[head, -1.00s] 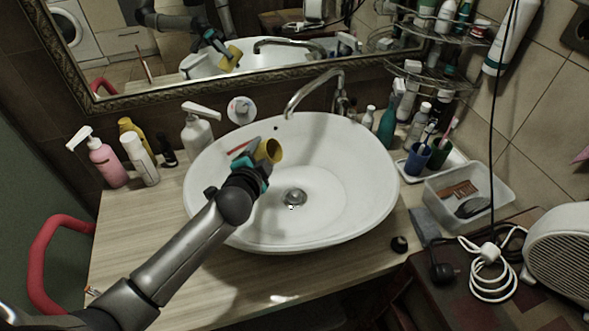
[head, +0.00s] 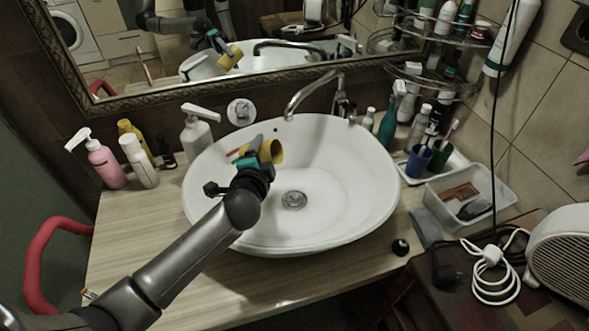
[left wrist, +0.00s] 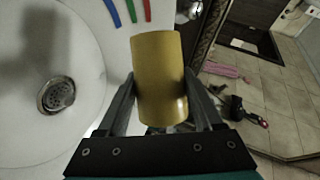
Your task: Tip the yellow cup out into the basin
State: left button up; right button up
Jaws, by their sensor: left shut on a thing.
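The yellow cup (head: 273,151) is held over the back left part of the white basin (head: 350,190). It lies tilted well over, with its open mouth toward the right in the head view. My left gripper (head: 250,160) is shut on the cup; in the left wrist view the cup (left wrist: 160,80) sits between both fingers. The drain (head: 294,200) shows below and to the right of the cup, and no loose contents can be made out in the bowl. The inside of the cup is shaded. My right gripper is not in view.
A soap pump (head: 197,130) and several bottles stand left of the basin. The tap (head: 310,92) arches over its back edge. Cups with toothbrushes (head: 428,157) and a clear plastic box (head: 470,192) stand at right. Thin coloured strips (left wrist: 130,12) lie by the basin rim.

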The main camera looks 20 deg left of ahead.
aim_at(273, 143)
pick_arm(q)
jog(key=shift+r+m, duration=0.2)
jog(key=shift+m, duration=0.1)
jog(key=shift+d+r+m+y+b, duration=0.25)
jog(key=shift+d+m+y, duration=0.1)
jog(key=shift+d, duration=0.15)
jog(key=shift+d+r+m+y+b, duration=0.1)
jog(key=shift+d+m+y+b, duration=0.15)
jog(key=shift+d+m, duration=0.15)
dwell(0.4)
jog(key=shift+d+r+m+t+y+p, duration=0.3)
jog(key=shift+r+m+t+p, duration=0.1)
jog(key=shift+m, duration=0.25)
dwell(0.8)
jog(key=shift+d+m, duration=0.1)
jog(key=shift+m, duration=0.2)
jog(key=shift+d+r+m+t+y, duration=0.3)
jog(key=shift+m+y, duration=0.1)
jog(key=shift+m, duration=0.3)
jog(key=shift+a+f+n, duration=0.25)
jog(key=shift+a+n, duration=0.1)
jog(key=shift+n, duration=0.25)
jog(key=shift+a+f+n+g+h+b, duration=0.4)
jog(key=shift+f+n+h, duration=0.25)
jog(key=shift+n, duration=0.45)
jog(key=shift+r+h, duration=0.15)
jog(key=shift+h, duration=0.1)
